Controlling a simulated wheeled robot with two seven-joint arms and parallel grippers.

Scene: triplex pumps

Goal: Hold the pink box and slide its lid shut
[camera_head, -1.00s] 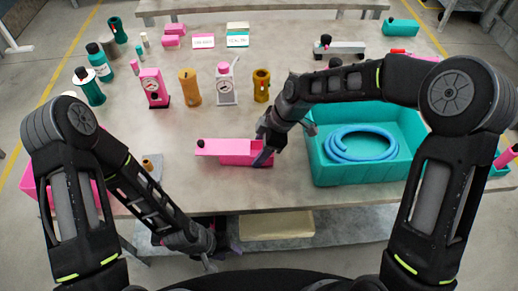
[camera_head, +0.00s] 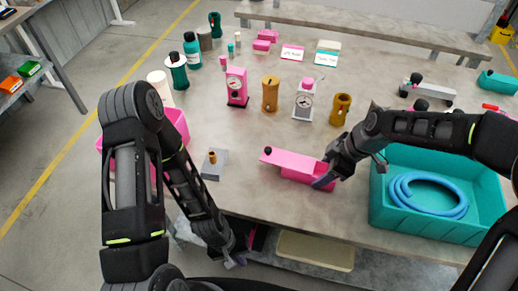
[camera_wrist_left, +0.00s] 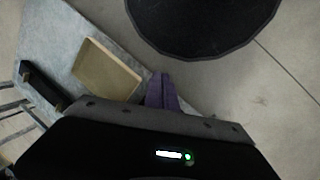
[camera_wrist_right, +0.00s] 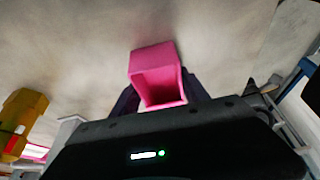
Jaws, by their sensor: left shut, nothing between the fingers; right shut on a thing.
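The pink box (camera_head: 296,177) lies on the table near its front edge. Its lid (camera_head: 284,158) sticks out past the box's left end, with a black knob at the lid's far left. My right gripper (camera_head: 324,180) is shut on the box's right end; the right wrist view shows the box's open pink end (camera_wrist_right: 160,83) between the fingers. My left gripper (camera_head: 236,262) is shut and empty, low in front of the table edge and away from the box. Its closed purple fingers show in the left wrist view (camera_wrist_left: 162,92).
A teal bin (camera_head: 440,229) with a coiled blue hose stands right of my right gripper. A grey block with a brass pin (camera_head: 213,164) lies left of the box. Pumps and bottles stand behind. A pink bin (camera_head: 175,128) is partly behind my left arm. A lower shelf (camera_head: 315,250) holds a tan board.

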